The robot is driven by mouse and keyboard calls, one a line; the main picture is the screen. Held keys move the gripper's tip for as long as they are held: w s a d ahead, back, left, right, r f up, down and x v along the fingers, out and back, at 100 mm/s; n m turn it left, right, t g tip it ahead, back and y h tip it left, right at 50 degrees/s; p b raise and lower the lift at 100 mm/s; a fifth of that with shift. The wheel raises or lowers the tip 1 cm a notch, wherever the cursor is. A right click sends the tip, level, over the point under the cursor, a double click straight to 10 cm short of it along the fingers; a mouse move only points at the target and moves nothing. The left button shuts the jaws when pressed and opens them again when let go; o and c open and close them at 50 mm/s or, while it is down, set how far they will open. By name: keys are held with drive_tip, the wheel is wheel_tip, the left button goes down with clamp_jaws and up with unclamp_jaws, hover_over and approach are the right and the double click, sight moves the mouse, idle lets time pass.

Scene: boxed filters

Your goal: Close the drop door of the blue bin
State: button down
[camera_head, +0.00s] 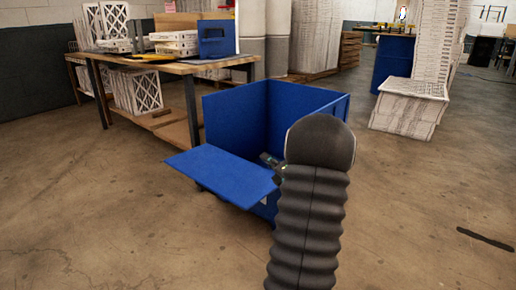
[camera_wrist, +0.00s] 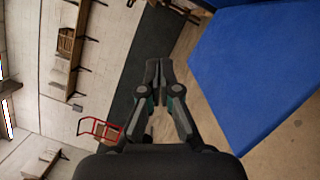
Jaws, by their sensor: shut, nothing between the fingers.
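The blue bin (camera_head: 236,122) stands on the concrete floor in the middle of the head view, open at the top. Its drop door (camera_head: 222,173) is folded outward toward the left front and lies about level. My gripper (camera_wrist: 159,68) is shut and empty. In the head view only a small part of my gripper (camera_head: 270,162) shows, by the right end of the door; my dark arm hides the rest and part of the bin. In the wrist view a large blue panel (camera_wrist: 252,72), apparently the door, lies right of the fingers, with a gap between.
A wooden workbench (camera_head: 185,66) with boxed filters and a small blue box stands behind left of the bin. The floor at the front left is clear.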

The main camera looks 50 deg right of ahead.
drive_tip(key=w+d+r, duration=0.3)
drive_tip(key=w+d, duration=0.1)
drive_tip(key=w, duration=0.5)
drive_tip(key=shift+w+d, duration=0.4)
drive_tip(key=shift+f, duration=0.15)
idle(1.1)
